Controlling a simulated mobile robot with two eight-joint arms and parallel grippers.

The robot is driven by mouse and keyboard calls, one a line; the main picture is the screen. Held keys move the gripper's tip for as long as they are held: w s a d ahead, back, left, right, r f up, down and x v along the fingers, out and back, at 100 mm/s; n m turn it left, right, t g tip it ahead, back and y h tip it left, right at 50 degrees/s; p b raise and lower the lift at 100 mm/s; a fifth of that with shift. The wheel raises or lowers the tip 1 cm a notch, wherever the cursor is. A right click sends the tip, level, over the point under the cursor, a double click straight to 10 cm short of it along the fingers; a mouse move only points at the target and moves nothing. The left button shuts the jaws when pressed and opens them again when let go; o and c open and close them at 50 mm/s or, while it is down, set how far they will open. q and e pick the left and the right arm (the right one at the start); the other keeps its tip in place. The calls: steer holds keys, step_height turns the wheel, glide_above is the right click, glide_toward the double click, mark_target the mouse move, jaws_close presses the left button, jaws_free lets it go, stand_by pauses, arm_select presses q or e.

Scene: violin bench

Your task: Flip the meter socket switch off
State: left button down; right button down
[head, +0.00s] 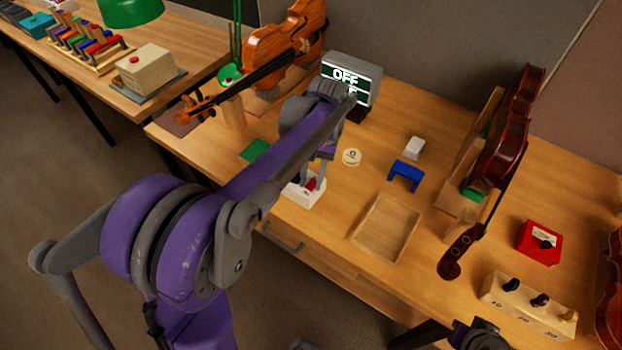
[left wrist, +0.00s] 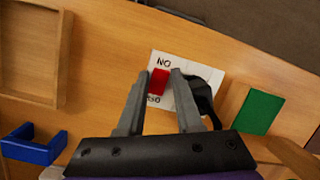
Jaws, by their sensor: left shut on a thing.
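The meter socket is a small white block (head: 303,196) near the bench's front edge; it also shows in the left wrist view (left wrist: 180,61). Its red rocker switch (left wrist: 159,82) sits between my left fingers. My left gripper (left wrist: 161,74) is shut on the switch from above; in the head view the fingers (head: 311,182) partly hide it. A label on the socket reads "NO" in the wrist view; lettering at the switch's other end is partly hidden. The meter display (head: 345,78) reads "OFF", with its lower part behind my arm.
A black plug (left wrist: 203,88) is beside the switch. A green pad (head: 256,150), round disc (head: 351,157), blue bracket (head: 405,176), white block (head: 414,147) and wooden tray (head: 365,237) lie nearby. Violins (head: 284,45) stand behind and to the right (head: 512,125).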

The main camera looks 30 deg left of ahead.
arm_select(q)
steer(key=c, duration=0.6)
jaws_free()
